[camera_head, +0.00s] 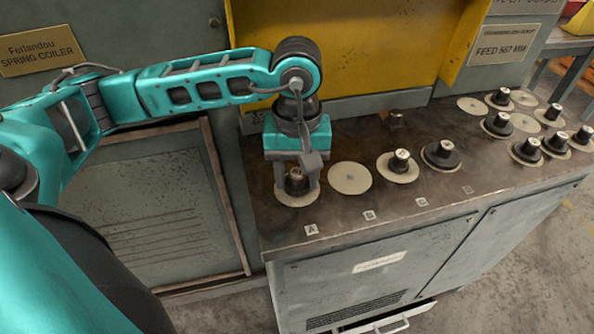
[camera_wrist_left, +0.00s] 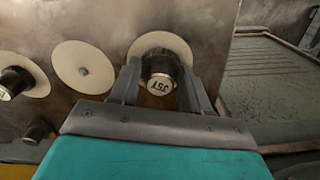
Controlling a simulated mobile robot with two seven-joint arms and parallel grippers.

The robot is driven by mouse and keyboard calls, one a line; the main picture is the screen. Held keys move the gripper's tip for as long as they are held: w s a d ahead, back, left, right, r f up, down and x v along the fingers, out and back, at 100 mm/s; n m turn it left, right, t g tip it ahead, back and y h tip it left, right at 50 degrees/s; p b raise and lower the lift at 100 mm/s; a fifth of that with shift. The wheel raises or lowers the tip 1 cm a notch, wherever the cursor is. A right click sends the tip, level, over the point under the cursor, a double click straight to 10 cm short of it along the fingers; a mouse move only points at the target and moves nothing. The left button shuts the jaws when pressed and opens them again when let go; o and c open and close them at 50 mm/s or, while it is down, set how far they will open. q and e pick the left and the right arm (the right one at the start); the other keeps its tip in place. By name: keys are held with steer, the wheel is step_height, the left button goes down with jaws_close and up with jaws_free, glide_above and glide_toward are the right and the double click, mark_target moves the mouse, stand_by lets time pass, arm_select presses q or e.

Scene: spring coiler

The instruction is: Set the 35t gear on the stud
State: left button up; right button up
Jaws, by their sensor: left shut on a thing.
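My left gripper (camera_head: 298,186) points down over the pale disc at A (camera_head: 294,203), its fingers shut on a dark gear piece with a metal cap (camera_head: 296,175). In the left wrist view the piece (camera_wrist_left: 160,70) sits between the two fingers, and its cap label looks like 35T, seen turned over. I cannot tell whether the piece rests on the disc or hangs just above it. Right of it, the disc at B (camera_head: 350,178) is bare; its small central stud (camera_wrist_left: 84,71) shows in the left wrist view. My right gripper is not in view.
Dark capped pieces stand at C (camera_head: 398,164) and D (camera_head: 441,154). Several more pieces and discs (camera_head: 500,125) stand at the far right of the cabinet top. The yellow machine panel (camera_head: 350,45) rises behind.

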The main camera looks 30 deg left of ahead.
arm_select(q)
steer(key=shift+f, duration=0.25)
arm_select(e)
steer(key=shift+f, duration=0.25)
arm_select(q)
steer(key=o, duration=1.3)
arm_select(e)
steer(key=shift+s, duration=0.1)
arm_select(q)
step_height(320, 180, up, 3)
steer(key=shift+f, duration=0.2)
step_height(320, 180, up, 23)
steer(key=p, duration=1)
steer(key=shift+r+p, duration=0.2)
steer(key=shift+p, duration=0.15)
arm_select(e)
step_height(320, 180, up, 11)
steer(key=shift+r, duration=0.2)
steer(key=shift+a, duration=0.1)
